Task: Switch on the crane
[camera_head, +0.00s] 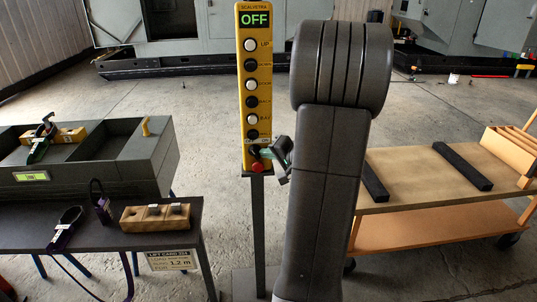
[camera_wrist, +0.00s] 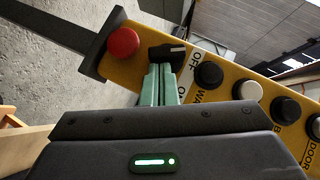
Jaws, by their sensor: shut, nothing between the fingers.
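The yellow crane control box (camera_head: 257,20) stands upright on a post in the head view, and its green display (camera_head: 255,19) reads OFF. It has a column of black and white buttons and a red mushroom button (camera_head: 257,166) at the bottom. The wrist view shows the red button (camera_wrist: 123,43) and, beside it, a black rotary knob (camera_wrist: 170,53) with a white mark on the side towards the printed OFF. My gripper (camera_wrist: 160,72) is shut and empty, its green fingertips at the knob; contact is unclear. In the head view my gripper (camera_head: 268,154) is at the box's lower end.
A dark table (camera_head: 100,240) at left holds a wooden block (camera_head: 155,217), straps and a lift card (camera_head: 172,260). A grey case (camera_head: 140,165) stands behind it. A wooden cart (camera_head: 425,185) with dark bars is at right. Open floor lies behind the box.

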